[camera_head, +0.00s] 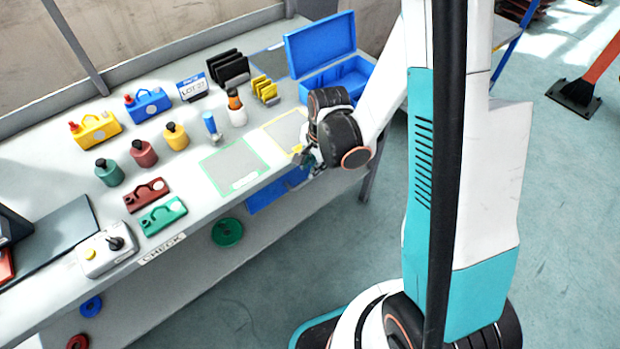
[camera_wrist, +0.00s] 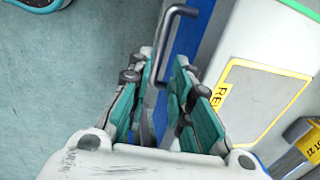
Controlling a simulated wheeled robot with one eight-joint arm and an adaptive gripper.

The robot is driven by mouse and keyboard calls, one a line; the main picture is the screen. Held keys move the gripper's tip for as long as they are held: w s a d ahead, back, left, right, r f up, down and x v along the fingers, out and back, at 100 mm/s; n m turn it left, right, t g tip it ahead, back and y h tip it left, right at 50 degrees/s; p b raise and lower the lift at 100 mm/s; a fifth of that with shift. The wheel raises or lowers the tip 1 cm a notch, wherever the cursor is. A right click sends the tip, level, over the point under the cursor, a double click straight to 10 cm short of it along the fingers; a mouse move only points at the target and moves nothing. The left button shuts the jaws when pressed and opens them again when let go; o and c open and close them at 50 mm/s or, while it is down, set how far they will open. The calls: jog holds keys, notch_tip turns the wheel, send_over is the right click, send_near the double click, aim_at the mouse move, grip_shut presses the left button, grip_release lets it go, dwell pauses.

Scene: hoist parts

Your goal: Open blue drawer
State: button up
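The blue drawer (camera_head: 268,196) shows as a blue front below the bench's front edge, partly hidden by my gripper. It looks pushed in. In the wrist view its blue front (camera_wrist: 190,45) runs as a strip beside the bench top. Its dark bar handle (camera_wrist: 170,38) stands out from this front. My gripper (camera_wrist: 165,82) is open, with its teal fingers apart on either side of the handle's lower end. I cannot tell whether either finger touches the handle. In the head view my gripper (camera_head: 306,163) is at the bench's front edge, by the drawer's right part.
The bench top (camera_head: 215,130) holds bottles, a blue open box (camera_head: 325,75), yellow and blue holders, and red and green parts. A green ring (camera_head: 227,232) hangs on the bench front left of the drawer. The floor (camera_head: 300,262) in front is clear.

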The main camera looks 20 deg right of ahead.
jog(key=f, duration=0.2)
jog(key=f+b, duration=0.1)
jog(key=f, duration=0.1)
jog(key=w+f+b, duration=0.1)
jog(key=f, duration=0.1)
jog(key=shift+a+f, duration=0.1)
jog(key=shift+a, duration=0.1)
jog(key=shift+w, duration=0.1)
grip_shut()
